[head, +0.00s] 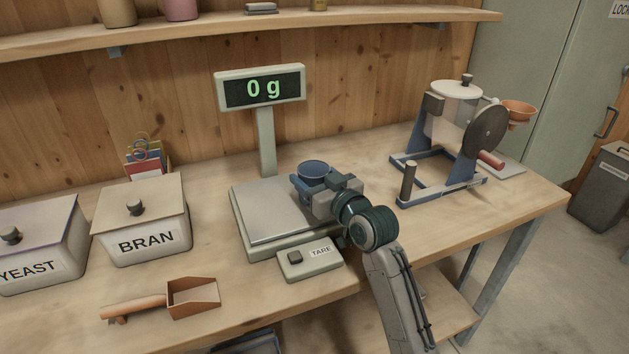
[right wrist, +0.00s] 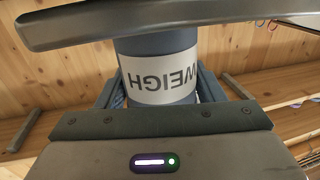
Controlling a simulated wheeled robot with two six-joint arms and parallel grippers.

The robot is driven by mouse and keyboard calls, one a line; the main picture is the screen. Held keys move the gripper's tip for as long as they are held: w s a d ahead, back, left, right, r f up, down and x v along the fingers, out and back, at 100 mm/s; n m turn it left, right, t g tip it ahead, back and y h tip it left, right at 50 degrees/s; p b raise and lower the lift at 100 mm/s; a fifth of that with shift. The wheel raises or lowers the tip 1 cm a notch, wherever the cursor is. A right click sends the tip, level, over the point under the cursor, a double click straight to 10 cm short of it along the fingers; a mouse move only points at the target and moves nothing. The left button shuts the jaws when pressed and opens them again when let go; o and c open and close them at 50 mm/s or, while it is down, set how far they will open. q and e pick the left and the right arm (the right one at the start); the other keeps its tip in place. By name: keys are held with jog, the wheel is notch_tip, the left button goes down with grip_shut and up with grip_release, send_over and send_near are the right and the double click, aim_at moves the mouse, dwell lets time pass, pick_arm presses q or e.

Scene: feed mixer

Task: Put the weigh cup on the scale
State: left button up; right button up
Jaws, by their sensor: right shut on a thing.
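The blue weigh cup (head: 313,170) is upright between the fingers of my right gripper (head: 318,184), over the right side of the scale's plate. The right gripper is shut on it. In the right wrist view the cup (right wrist: 158,72) shows its white WEIGH label upside down, with a finger on each side. A grey slab edge (right wrist: 150,22), apparently the scale plate, crosses at the cup's base; I cannot tell whether they touch. The scale (head: 262,212) has a bare grey plate otherwise, and its display (head: 261,88) reads 0 g. My left gripper is out of view.
The TARE box (head: 310,259) sits at the scale's front. Left are the BRAN bin (head: 142,218), YEAST bin (head: 40,245) and a copper scoop (head: 190,297). A mixer (head: 450,135) on a blue frame stands right. Bench between scale and mixer is mostly free.

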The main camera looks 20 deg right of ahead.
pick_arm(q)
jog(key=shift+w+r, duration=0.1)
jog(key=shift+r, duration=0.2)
pick_arm(e)
jog(key=shift+f, duration=0.1)
jog(key=o, duration=0.6)
jog(key=shift+f, duration=0.1)
jog(key=o, duration=0.4)
jog(key=shift+c, duration=0.2)
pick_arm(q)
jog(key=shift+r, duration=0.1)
pick_arm(e)
jog(key=shift+s, duration=0.3)
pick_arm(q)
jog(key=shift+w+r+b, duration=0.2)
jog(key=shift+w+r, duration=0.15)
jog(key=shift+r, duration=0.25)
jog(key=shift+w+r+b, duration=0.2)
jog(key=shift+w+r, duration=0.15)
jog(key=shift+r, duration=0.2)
pick_arm(e)
jog(key=v, duration=1.1)
jog(key=shift+s+r, duration=0.2)
jog(key=shift+s, duration=0.05)
